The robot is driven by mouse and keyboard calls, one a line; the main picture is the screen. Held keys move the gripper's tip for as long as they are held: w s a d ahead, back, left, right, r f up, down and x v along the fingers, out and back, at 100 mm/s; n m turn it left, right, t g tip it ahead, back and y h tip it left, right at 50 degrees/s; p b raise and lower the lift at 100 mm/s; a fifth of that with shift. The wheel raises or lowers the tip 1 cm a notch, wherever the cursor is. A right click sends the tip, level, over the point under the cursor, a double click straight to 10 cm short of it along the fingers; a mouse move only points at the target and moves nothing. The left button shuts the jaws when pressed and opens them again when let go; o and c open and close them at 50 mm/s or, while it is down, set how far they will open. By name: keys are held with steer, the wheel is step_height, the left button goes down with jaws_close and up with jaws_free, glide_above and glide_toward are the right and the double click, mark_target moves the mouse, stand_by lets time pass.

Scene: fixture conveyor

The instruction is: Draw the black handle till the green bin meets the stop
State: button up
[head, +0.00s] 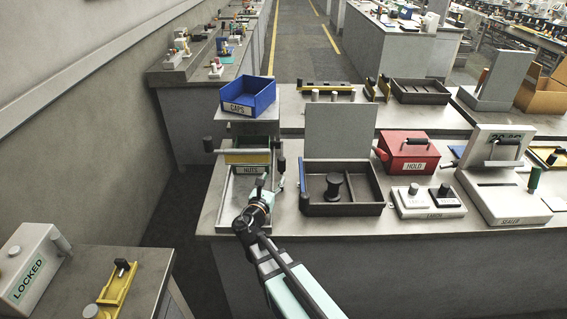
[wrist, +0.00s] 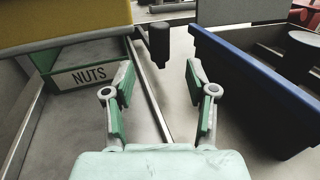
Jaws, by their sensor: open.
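The green bin (head: 252,143) sits in a grey channel (head: 222,196) on the left of the bench, with a yellow bar across it. Its front, labelled NUTS, shows in the wrist view (wrist: 52,82). The black handle (wrist: 159,40) stands upright to the right of the bin in the wrist view; in the head view it appears at the channel's right side (head: 281,165). My gripper (wrist: 158,80) is open and empty, its fingers on either side of the line to the handle, which appears just beyond the fingertips. I cannot make out the stop for certain.
A dark tray (head: 340,210) with a black spool stands close on the right; its blue edge (wrist: 255,85) is near my right finger. A blue CAPS bin (head: 249,97) is behind. A red HOLD box (head: 408,155) is farther right.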

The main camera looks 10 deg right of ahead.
mark_target(280, 166)
steer(key=p+x, duration=0.2)
steer(key=x, duration=0.8)
steer(key=shift+a, duration=0.1)
steer(key=shift+s, duration=0.1)
jaws_close()
